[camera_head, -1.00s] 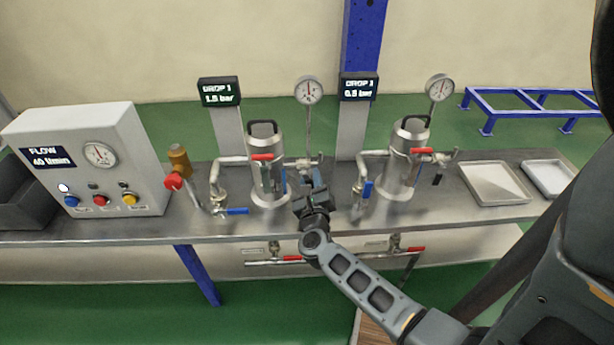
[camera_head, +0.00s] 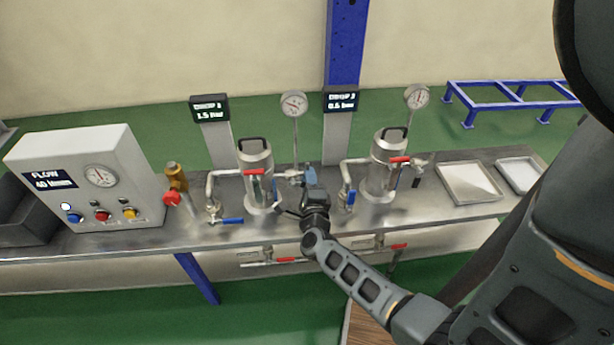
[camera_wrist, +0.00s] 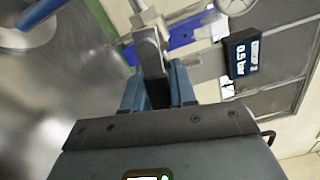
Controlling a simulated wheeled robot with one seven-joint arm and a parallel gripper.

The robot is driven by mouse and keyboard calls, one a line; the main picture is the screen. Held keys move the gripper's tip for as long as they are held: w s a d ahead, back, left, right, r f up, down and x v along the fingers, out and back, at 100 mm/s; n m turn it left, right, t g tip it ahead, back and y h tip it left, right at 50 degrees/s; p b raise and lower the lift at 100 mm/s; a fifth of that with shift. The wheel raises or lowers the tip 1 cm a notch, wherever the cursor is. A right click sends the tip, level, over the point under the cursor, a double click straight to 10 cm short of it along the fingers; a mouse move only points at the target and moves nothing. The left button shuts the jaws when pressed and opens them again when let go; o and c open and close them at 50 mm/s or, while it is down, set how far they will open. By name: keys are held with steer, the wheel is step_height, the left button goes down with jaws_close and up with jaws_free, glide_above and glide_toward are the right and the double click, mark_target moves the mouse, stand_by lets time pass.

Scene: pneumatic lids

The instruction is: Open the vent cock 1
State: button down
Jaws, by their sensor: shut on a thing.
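Vent cock 1 (camera_head: 293,173) is the small metal valve on the right side of the left steel vessel (camera_head: 257,168). My gripper (camera_head: 309,179) is at this valve, beside the vessel and above the bench. In the wrist view, the blue fingers of my gripper (camera_wrist: 160,92) are shut on the grey lever (camera_wrist: 150,52) of the cock, one on each side. The metal stem of the cock (camera_wrist: 143,14) shows beyond the lever. My gripper hides part of the cock in the head view, so the lever's exact angle cannot be told there.
The right vessel (camera_head: 386,168) with its red and blue levers stands close to the right of my arm. A pressure gauge (camera_head: 294,104) rises behind the cock. A control box (camera_head: 88,180) stands left. Two trays (camera_head: 468,184) lie right.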

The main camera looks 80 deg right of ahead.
steer(key=shift+r+n+p, duration=0.5)
steer(key=shift+n+p, duration=0.25)
steer(key=shift+n, duration=0.35)
steer(key=c, duration=1)
jaws_free()
steer(key=v, duration=0.8)
steer(key=shift+r+n, duration=0.1)
steer(key=shift+n, duration=0.2)
steer(key=s+a+r+n+t+y+p, duration=0.1)
steer(key=s+a+r+n+t+y, duration=0.1)
steer(key=a+r+n+t+y, duration=0.5)
steer(key=s+a+r+n+t+y, duration=0.15)
steer(key=a+r+n, duration=0.25)
steer(key=a+n, duration=0.7)
steer(key=s+a+r+n+y, duration=0.3)
steer(key=a+r+n+y, duration=0.1)
steer(key=a+r+n, duration=0.2)
steer(key=s+a+r+n+y+p, duration=0.1)
steer(key=s+a+r+n+y, duration=0.3)
steer(key=r+n, duration=0.3)
steer(key=shift+a+r+n, duration=0.3)
steer(key=shift+a+r, duration=0.5)
steer(key=shift+a, duration=0.1)
